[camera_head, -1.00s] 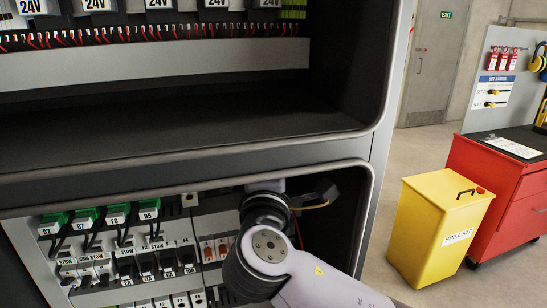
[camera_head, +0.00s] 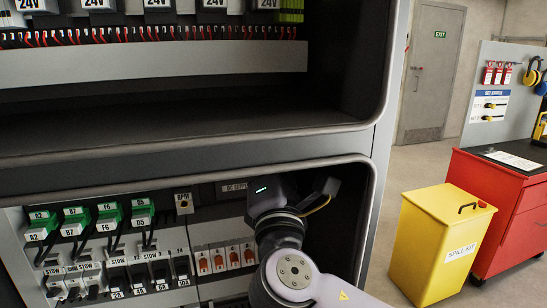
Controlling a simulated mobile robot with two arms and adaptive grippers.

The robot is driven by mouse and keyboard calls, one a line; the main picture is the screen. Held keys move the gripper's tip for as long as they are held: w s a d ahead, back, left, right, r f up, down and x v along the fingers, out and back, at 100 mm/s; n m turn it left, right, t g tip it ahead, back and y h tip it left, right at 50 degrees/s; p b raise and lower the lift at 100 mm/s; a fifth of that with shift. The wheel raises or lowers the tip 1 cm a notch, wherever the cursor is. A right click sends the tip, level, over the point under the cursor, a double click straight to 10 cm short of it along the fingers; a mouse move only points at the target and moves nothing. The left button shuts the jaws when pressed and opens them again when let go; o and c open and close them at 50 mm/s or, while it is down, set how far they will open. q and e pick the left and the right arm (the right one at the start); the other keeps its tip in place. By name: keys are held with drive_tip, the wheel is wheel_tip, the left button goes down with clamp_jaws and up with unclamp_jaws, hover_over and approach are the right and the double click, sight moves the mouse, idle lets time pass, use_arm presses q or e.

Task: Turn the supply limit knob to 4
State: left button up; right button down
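The supply limit knob does not show; my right arm and wrist cover part of the lower cabinet bay. A label reading "DC SUPPLY" (camera_head: 235,187), cut off by my wrist, is on the panel at the back of that bay. My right gripper (camera_head: 268,193) reaches into the bay beside this label. Only its dark body with a small green light shows; its fingers are hidden, so I cannot tell whether it touches anything. My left gripper is not in view.
The bay has a grey frame (camera_head: 372,190). Left of my arm are green connectors (camera_head: 108,213), dark switches (camera_head: 150,270) and orange-marked switches (camera_head: 218,260). Above is a dark, empty shelf (camera_head: 190,125). A yellow spill kit bin (camera_head: 437,245) and red cabinet (camera_head: 510,210) stand right.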

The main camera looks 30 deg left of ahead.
drive_tip(key=c, duration=1.5)
unclamp_jaws()
drive_tip(key=v, duration=1.2)
